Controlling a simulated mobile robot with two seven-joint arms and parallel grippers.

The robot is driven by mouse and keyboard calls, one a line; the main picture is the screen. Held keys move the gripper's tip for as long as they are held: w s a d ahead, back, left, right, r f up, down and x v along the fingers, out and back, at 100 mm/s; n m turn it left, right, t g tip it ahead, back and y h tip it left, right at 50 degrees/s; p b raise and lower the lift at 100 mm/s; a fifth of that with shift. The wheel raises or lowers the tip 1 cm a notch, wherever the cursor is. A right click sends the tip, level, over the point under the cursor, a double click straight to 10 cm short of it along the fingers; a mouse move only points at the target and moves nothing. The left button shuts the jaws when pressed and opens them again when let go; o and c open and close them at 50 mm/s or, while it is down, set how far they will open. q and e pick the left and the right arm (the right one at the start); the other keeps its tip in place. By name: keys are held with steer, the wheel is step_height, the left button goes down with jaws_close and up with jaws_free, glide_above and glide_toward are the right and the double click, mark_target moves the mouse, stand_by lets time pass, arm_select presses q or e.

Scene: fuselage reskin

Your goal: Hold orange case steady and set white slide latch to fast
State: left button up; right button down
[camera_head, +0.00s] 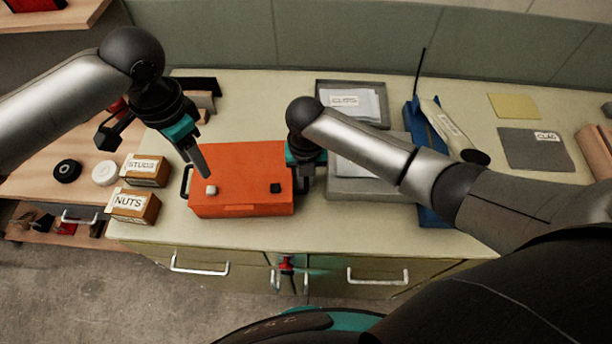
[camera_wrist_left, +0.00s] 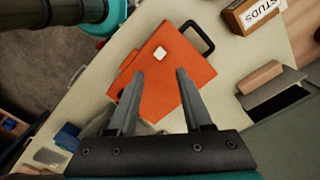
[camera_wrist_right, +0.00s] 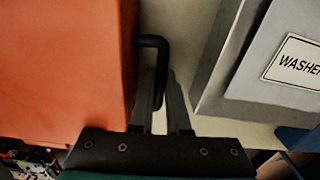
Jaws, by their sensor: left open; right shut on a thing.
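The orange case (camera_head: 240,165) lies shut on the pale worktop. A white slide latch (camera_head: 211,190) is at the left of its front, and a black latch (camera_head: 275,188) is at the right. Black handles stick out from both ends. My left gripper (camera_head: 203,172) is open and empty above the case's left part; in the left wrist view the white latch (camera_wrist_left: 160,53) lies beyond its fingers. My right gripper (camera_wrist_right: 163,95) is shut on the case's right handle (camera_wrist_right: 153,42), which shows between its fingers in the right wrist view.
Boxes labelled STUDS (camera_head: 146,170) and NUTS (camera_head: 133,205) stand left of the case. Grey trays (camera_head: 365,188) with papers and a blue holder (camera_head: 437,208) are to the right. Drawers with white handles are below the worktop's front edge. Some worktop in front of the trays is clear.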

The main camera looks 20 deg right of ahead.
stand_by(0.7)
arm_select(q)
steer(key=c, duration=0.6)
steer(key=shift+s+d+m+h, duration=0.1)
steer(key=shift+d+m+h, duration=0.15)
steer(key=shift+m, duration=0.35)
jaws_close()
steer(key=shift+s+d+m+g+h, duration=0.15)
steer(key=shift+d+m+h, duration=0.3)
steer(key=shift+m, duration=0.95)
steer(key=shift+d+m+g+h, duration=0.15)
steer(key=shift+m+h, duration=0.5)
steer(key=shift+m, duration=0.75)
steer(key=shift+s+d+m+g+h, duration=0.1)
steer(key=shift+d+m+h, duration=0.35)
steer(key=shift+m, duration=0.95)
steer(key=shift+a, duration=0.15)
